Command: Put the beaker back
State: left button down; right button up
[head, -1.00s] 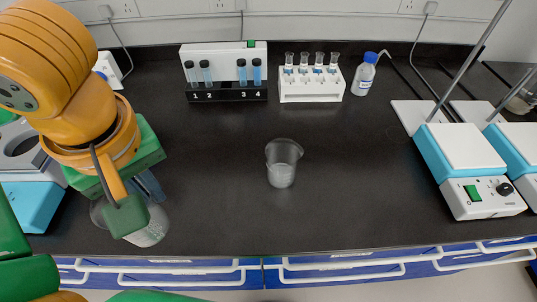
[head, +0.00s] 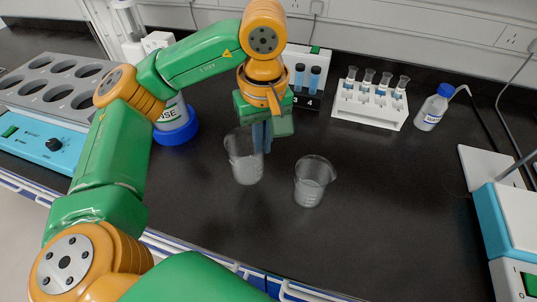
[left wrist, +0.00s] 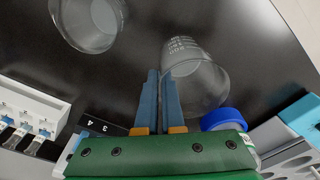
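A clear glass beaker (head: 243,160) is at my left gripper, left of a second, similar beaker (head: 312,184) standing on the black bench. My left gripper (head: 262,138) points down, its blue fingers close together at the right rim of the first beaker. In the left wrist view the fingers (left wrist: 161,100) pinch that beaker's wall, and its body (left wrist: 198,80) shows to their right. The second beaker (left wrist: 90,20) is apart from them at upper left. Whether the held beaker touches the bench is unclear. My right gripper is not in view.
A bottle with a blue base (head: 176,125) stands left of the held beaker. Behind are a vial rack (head: 307,78), a white tube rack (head: 368,105) and a wash bottle (head: 434,108). A hole-block heater (head: 60,95) is at left. The bench right of the beakers is clear.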

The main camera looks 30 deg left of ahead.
pick_arm(q)
jog(key=f, duration=0.1)
jog(key=w+f, duration=0.1)
jog(key=f, duration=0.1)
jog(key=w+f, duration=0.1)
jog(key=f, duration=0.1)
jog(key=shift+a+f, duration=0.1)
jog(key=shift+f, duration=0.15)
jog(key=shift+w+f, duration=0.1)
jog(key=shift+f, duration=0.15)
jog(key=c, duration=1)
grip_release()
jog(key=shift+c, duration=0.2)
